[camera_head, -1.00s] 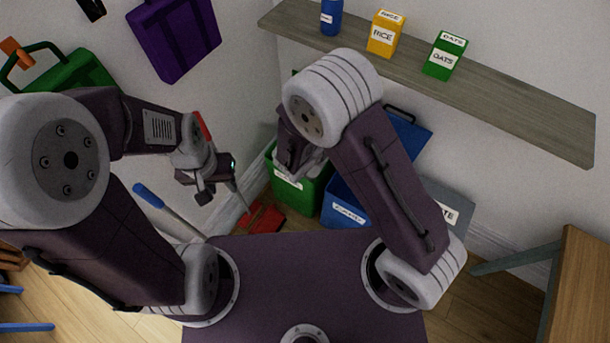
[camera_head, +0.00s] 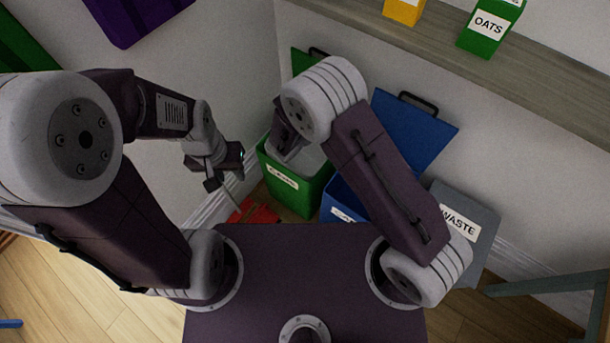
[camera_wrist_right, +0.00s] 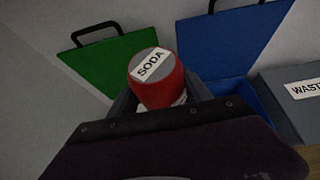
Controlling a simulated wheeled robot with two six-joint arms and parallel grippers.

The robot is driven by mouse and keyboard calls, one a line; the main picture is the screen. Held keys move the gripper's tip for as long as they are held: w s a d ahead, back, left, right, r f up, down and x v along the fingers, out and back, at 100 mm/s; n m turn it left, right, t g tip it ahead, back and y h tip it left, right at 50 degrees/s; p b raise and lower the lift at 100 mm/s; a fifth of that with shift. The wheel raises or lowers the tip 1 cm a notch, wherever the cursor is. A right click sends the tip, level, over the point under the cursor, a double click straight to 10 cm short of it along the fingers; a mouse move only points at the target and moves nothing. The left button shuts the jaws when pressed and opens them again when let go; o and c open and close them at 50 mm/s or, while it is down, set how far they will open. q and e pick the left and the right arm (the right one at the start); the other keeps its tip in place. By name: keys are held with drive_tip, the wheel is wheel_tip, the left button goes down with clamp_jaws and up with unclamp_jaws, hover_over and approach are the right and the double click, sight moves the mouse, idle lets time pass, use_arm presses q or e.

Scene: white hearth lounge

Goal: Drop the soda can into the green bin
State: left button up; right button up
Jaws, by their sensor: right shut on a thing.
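The soda can (camera_wrist_right: 158,80) is red with a grey top and a SODA label. In the right wrist view it sits between the fingers of my right gripper (camera_wrist_right: 165,95), which is shut on it. In the head view my right arm hides the can; the right wrist is over the green bin (camera_head: 297,188). The bin's green lid (camera_wrist_right: 105,62) stands open against the wall. My left gripper (camera_head: 222,170) is in front of the left wall, left of the green bin; its jaw opening is unclear.
A blue bin (camera_head: 343,208) with its lid (camera_head: 415,130) raised stands right of the green bin. A grey waste bin (camera_head: 465,215) is further right. A shelf (camera_head: 480,75) runs above the bins. A red object (camera_head: 256,213) lies on the floor at left.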

drive_tip(key=w+a+f+b, duration=0.2)
drive_tip(key=w+f+b, duration=0.2)
drive_tip(key=f+b, duration=0.4)
drive_tip(key=w+a+f+n+y+b, duration=0.1)
drive_tip(key=w+f+b, duration=0.3)
drive_tip(key=f+b, duration=0.5)
drive_tip(key=w+a+f+b, duration=0.3)
drive_tip(key=w+f+b, duration=0.2)
drive_tip(key=f+b, duration=0.3)
drive_tip(key=b, duration=0.4)
drive_tip(key=shift+a+f+n+t+b, duration=0.15)
drive_tip(key=shift+a+n+t+b, duration=0.15)
drive_tip(key=shift+a+t+b, duration=0.1)
wheel_tip(320, 180, down, 6)
drive_tip(key=b, duration=0.5)
drive_tip(key=o, duration=1.4)
drive_tip(key=shift+s, duration=0.1)
